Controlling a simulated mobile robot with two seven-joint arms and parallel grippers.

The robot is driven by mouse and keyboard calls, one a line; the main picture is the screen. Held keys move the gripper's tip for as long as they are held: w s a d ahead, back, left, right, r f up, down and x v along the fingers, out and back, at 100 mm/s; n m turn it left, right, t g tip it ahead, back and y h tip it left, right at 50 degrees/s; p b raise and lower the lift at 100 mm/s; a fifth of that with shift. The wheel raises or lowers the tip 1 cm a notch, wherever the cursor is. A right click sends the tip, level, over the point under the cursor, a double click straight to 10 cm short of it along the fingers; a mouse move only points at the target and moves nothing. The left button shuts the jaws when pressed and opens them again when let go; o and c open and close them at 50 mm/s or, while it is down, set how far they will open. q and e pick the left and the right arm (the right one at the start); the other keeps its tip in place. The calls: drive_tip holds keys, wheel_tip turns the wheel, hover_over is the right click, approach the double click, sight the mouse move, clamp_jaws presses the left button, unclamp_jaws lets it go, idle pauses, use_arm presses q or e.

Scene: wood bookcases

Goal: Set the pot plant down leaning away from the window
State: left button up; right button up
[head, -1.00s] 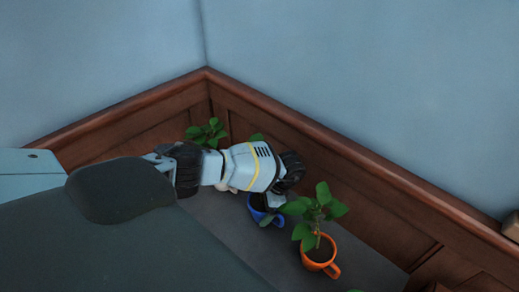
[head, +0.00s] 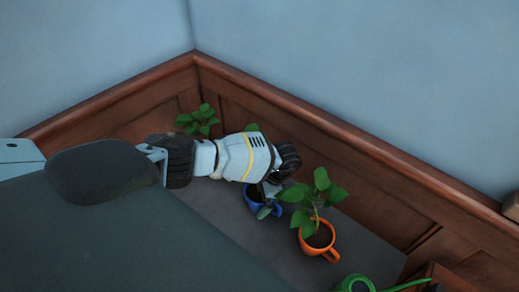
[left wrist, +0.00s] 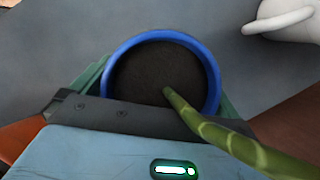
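A blue pot (head: 256,206) with dark soil stands on or just above a grey surface (head: 235,212); I cannot tell which. My left gripper (head: 268,192) reaches down to it from the left. In the left wrist view the blue pot (left wrist: 212,75) sits between the two teal fingers (left wrist: 160,95), which press against its sides. A thick green stem (left wrist: 205,125) rises from the soil and slants to the lower right; its top is out of that view. In the head view my arm hides much of the plant. The right gripper is not in view. No window shows.
An orange mug (head: 317,239) with a leafy plant stands close right of the blue pot. Another leafy plant (head: 198,122) is in the far corner. A white pot (left wrist: 285,20) is nearby. A green watering can (head: 355,284) is at the lower right. Wood panelling (head: 350,200) bounds the back.

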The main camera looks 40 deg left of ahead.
use_arm(q)
drive_tip(key=shift+r, duration=0.25)
drive_tip(key=p+v, duration=0.1)
drive_tip(key=v, duration=1.1)
drive_tip(key=shift+f+p, duration=0.1)
drive_tip(key=shift+p, duration=0.2)
drive_tip(key=shift+d+f, duration=0.1)
drive_tip(key=shift+f, duration=0.05)
